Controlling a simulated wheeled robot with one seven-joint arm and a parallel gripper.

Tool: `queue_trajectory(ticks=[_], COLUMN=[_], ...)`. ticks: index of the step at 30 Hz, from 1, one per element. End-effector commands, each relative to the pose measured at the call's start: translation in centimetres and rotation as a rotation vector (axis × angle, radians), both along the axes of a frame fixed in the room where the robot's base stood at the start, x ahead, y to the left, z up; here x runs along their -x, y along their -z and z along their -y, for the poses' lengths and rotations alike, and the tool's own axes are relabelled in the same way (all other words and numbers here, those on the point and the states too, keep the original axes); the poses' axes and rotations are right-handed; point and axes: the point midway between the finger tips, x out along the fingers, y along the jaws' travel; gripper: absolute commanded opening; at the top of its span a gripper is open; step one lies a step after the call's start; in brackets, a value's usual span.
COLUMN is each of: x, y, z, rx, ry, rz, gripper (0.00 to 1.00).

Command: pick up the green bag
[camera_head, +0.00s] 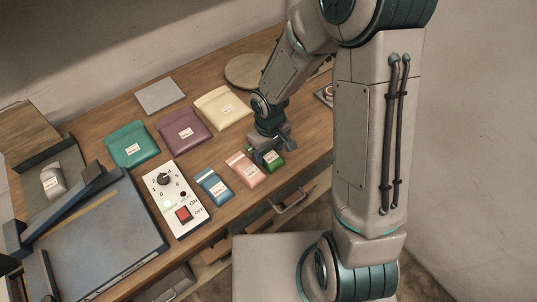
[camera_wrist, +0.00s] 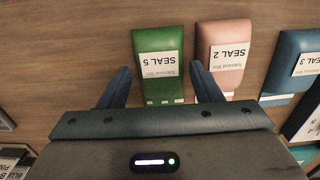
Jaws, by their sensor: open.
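The green bag (camera_wrist: 158,92) lies flat in the wrist view, with a white label reading SEAL 5. In the head view the green bag (camera_head: 277,163) is partly hidden under my gripper (camera_head: 266,154). In the wrist view my gripper (camera_wrist: 160,70) is open, one finger on each side of the green bag. The left finger stands over bare wood; the right finger is near the gap between the green and pink bags. Whether the fingers touch the table is unclear.
A pink bag (camera_wrist: 226,80) marked SEAL 2 lies close beside the green one, then a blue bag (camera_wrist: 290,86). Larger teal (camera_head: 128,138), purple (camera_head: 180,125) and cream (camera_head: 222,102) pouches lie behind. A switch box (camera_head: 181,192) stands left. The table edge is close in front.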

Motion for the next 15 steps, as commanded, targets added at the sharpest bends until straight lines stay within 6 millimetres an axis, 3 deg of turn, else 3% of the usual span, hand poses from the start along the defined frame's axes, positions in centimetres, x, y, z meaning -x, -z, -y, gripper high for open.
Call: queue_trajectory(ticks=[11,14,15], x=[0.01,0.01,0.01], y=[0.92,0.91,0.91], z=[0.00,0.00,0.00], rx=[-0.001,0.000,0.000], ry=[-0.001,-0.001,-0.001], rz=[0.001,0.000,0.000], gripper=[0.58,0.30,0.29])
